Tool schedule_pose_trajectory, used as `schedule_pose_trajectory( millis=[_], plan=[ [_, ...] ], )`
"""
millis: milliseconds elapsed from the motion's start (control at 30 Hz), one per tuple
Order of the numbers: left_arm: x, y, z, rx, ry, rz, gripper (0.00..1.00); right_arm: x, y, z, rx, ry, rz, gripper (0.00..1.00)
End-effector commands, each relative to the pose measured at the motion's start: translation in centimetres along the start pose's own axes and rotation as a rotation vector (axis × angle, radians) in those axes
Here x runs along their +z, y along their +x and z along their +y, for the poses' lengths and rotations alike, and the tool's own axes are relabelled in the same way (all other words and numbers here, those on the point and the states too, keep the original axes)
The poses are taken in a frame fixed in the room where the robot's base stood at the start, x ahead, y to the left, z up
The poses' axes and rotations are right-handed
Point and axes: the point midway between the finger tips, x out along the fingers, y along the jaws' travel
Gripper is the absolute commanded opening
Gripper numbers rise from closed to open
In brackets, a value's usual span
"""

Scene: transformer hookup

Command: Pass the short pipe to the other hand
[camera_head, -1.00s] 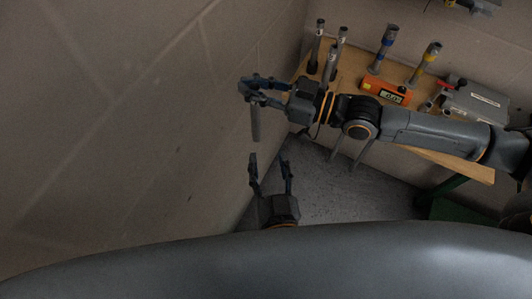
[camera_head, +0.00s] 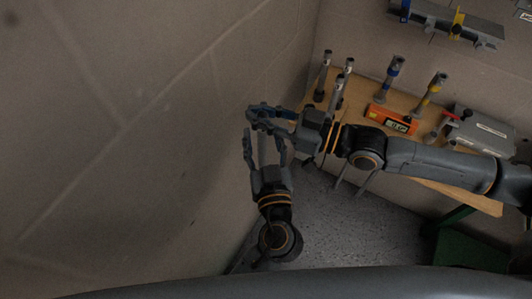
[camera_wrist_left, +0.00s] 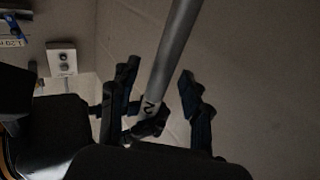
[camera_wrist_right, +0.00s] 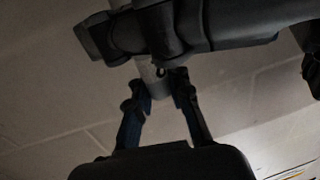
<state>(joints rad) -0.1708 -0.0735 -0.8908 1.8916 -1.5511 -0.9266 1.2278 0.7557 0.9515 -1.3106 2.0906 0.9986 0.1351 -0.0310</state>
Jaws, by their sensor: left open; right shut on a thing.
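The short grey pipe (camera_head: 263,150) hangs down from my right gripper (camera_head: 255,115), which is shut on its upper part. My left gripper (camera_head: 265,136) is below, pointing up, with its open fingers either side of the pipe. In the left wrist view the pipe (camera_wrist_left: 174,50) runs between the spread fingers (camera_wrist_left: 158,88), its marked end low between them; I cannot tell if they touch it. In the right wrist view the fingers (camera_wrist_right: 160,88) hold the pipe (camera_wrist_right: 150,72), and the dark left gripper (camera_wrist_right: 190,30) crosses in front, hiding part of it.
A wooden bench (camera_head: 455,193) stands at the right with several upright pipes, an orange device (camera_head: 392,118) and a grey box (camera_head: 480,134). A rack (camera_head: 440,18) is on the back wall. The bare wall (camera_head: 120,130) is close on the left.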

Motion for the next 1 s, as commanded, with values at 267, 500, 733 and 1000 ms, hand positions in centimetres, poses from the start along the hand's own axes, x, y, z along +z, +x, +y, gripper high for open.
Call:
schedule_pose_trajectory(
  millis=[267, 500, 733, 1000],
  plan=[
    [-0.03, 1.06, -0.04, -0.001, 0.000, 0.000, 0.48, -0.06, 0.01, 0.00, 0.000, 0.000, 0.001, 0.00],
    [-0.01, 1.02, -0.04, -0.001, 0.000, -0.001, 0.31, -0.06, 0.01, 0.00, 0.000, 0.000, 0.001, 0.00],
    [0.00, 1.01, -0.05, -0.001, 0.000, -0.001, 0.00, -0.05, 0.00, 0.01, 0.000, 0.000, 0.001, 0.00],
    [-0.04, 1.01, -0.05, -0.001, 0.000, 0.000, 0.00, -0.04, 0.00, 0.01, 0.000, 0.000, 0.001, 0.46]
  ],
)
